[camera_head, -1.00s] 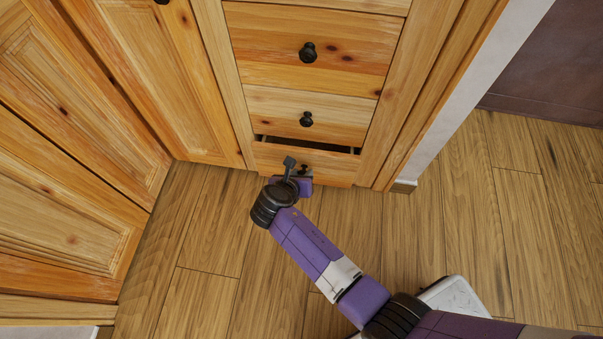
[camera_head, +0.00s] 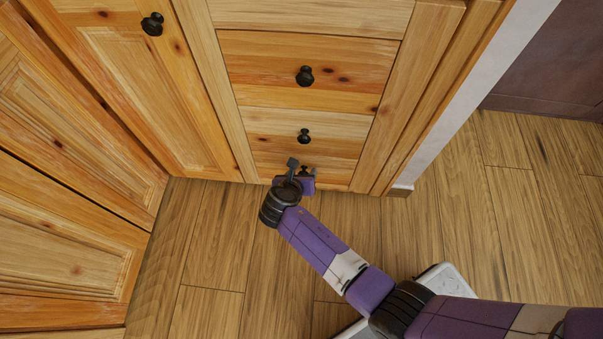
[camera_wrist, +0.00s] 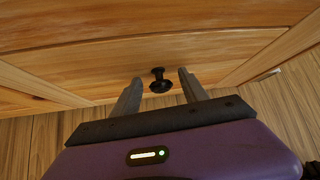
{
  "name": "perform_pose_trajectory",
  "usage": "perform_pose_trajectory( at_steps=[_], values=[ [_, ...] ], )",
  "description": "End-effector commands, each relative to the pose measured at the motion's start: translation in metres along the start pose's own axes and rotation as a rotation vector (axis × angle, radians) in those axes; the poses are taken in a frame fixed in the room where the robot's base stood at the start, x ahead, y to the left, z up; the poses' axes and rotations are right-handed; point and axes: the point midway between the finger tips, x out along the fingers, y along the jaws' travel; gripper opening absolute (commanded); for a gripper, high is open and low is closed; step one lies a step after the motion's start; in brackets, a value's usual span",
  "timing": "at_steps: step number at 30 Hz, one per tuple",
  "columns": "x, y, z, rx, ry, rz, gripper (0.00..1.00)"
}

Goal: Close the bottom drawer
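The bottom drawer (camera_head: 342,171) is the lowest wooden front in the stack, just above the floor. It looks flush with the cabinet, with no dark gap along its top edge. My gripper (camera_head: 303,170) is low in front of it and hides part of the front. In the wrist view, the drawer front (camera_wrist: 220,60) bears a black knob (camera_wrist: 160,82). The two grey fingers are spread apart, one on each side of the knob, and hold nothing. I cannot tell whether the fingertips touch the front.
Two more drawer fronts with black knobs, a middle one (camera_head: 270,122) and an upper one (camera_head: 260,60), are above and look shut. Cabinet doors (camera_head: 75,245) stand at the left. A white wall edge (camera_head: 440,130) is at the right. The wooden floor (camera_head: 480,220) is clear at right.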

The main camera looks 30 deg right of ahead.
Motion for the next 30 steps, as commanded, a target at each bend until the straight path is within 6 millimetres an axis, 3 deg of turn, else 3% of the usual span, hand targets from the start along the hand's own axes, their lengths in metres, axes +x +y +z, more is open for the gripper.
perform_pose_trajectory(
  at_steps=[11, 24, 30],
  values=[
    [-0.005, 0.0, -0.001, -0.004, 0.003, -0.001, 0.53],
    [-0.067, -0.001, 0.002, -0.004, 0.002, 0.0, 0.53],
    [-0.078, 0.0, 0.0, -0.003, 0.003, -0.001, 0.53]
  ],
)
